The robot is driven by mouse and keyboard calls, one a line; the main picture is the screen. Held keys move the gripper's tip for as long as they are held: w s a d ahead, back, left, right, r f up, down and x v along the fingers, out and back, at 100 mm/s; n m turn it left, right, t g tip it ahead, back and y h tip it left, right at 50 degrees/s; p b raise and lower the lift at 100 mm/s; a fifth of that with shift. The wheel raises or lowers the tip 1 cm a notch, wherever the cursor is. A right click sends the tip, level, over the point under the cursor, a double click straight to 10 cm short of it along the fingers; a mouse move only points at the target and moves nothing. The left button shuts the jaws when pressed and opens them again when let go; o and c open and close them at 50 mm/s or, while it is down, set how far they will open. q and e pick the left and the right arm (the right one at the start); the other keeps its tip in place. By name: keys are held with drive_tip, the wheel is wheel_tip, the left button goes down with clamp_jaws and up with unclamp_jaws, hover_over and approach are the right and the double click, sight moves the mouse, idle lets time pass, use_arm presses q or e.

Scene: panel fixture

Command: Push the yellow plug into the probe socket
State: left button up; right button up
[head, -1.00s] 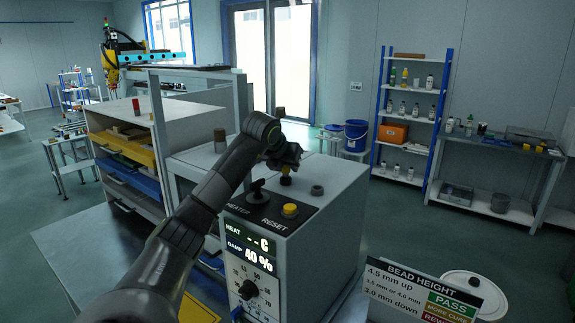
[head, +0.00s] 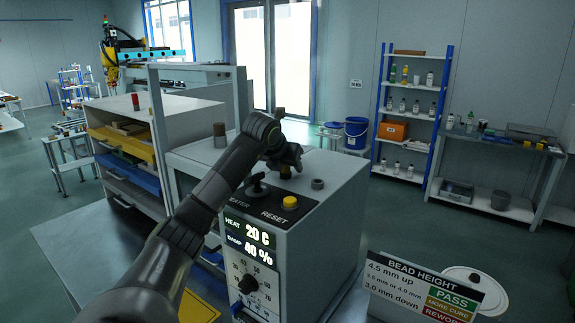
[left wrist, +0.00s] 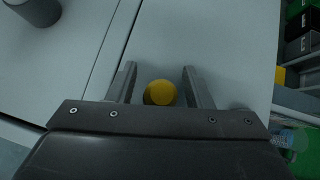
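In the left wrist view the yellow plug (left wrist: 160,93) shows as a round end between the two fingers of my left gripper (left wrist: 160,84). A gap shows on each side of it, so the gripper is open around it. In the head view my left gripper (head: 288,158) is low over the back of the instrument box's top (head: 340,172). A dark olive-brown piece (head: 286,172) shows under it, on the box. The probe socket cannot be made out beneath it. The box display (head: 247,240) reads 20 C and 40 %. My right gripper is not in view.
A yellow RESET button (head: 290,202), a black heater switch (head: 257,187) and a grey ring-shaped fitting (head: 317,184) stand on the box top near my gripper. A grey frame (head: 197,73) rises behind. A bead height sign (head: 422,288) is at lower right.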

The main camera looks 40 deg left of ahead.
use_arm(q)
drive_tip(key=shift+s+d+r+b, duration=0.1)
drive_tip(key=shift+s+r+b, duration=0.2)
drive_tip(key=shift+s+r, duration=0.1)
drive_tip(key=b+v, duration=0.4)
drive_tip(key=v, duration=1.2)
drive_tip(key=shift+d, duration=0.1)
